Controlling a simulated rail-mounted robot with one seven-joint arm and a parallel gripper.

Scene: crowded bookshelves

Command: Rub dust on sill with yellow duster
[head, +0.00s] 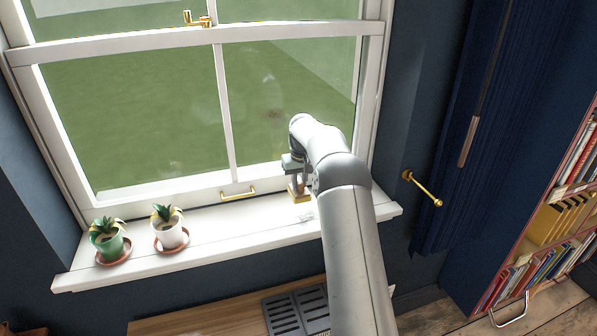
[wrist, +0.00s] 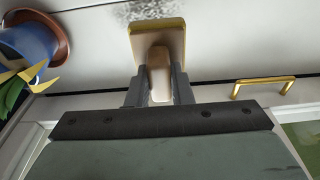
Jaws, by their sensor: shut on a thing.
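The yellow duster (head: 299,193) is at the right part of the white window sill (head: 240,221), beneath my gripper (head: 297,172). In the wrist view my gripper (wrist: 159,88) is shut on the duster's pale handle, with the flat yellow-edged pad (wrist: 158,38) beyond the fingertips. The pad is low over the sill; I cannot tell whether it touches. A grey speckled dust patch (wrist: 140,9) shows on the sill just past the pad, partly hidden by it. In the head view a faint grey mark (head: 306,217) lies in front of the duster.
A blue pot (wrist: 28,42) with a plant stands on a saucer close beside the duster. A green pot (head: 108,244) and a white pot (head: 171,235) stand at the sill's left. A brass window handle (head: 238,194) is nearby. The sill's middle is clear.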

